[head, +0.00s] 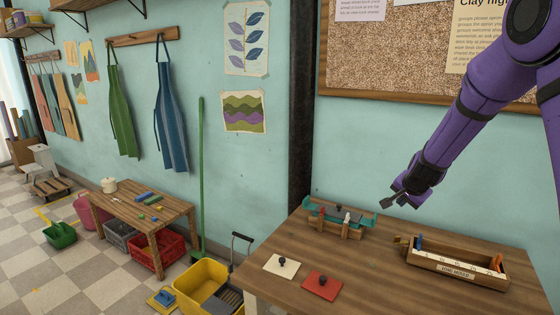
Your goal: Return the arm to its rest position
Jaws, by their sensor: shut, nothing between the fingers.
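My purple arm reaches in from the upper right of the head view. My gripper (391,201) is at its lower end, above the wooden table (290,240). Its fingers are shut and hold nothing. It appears to hang in the air between a wooden stand with teal ends (340,219) on its left and a long wooden box (458,265) on its lower right, touching neither. My upper arm runs in front of the cork board and out of the top of the picture.
A cream board (282,266) and a red board (321,285), each with a dark knob, lie on the table's front left. A yellow mop bucket (200,285) stands on the floor beside it. The cork board (390,55) hangs on the wall behind my arm.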

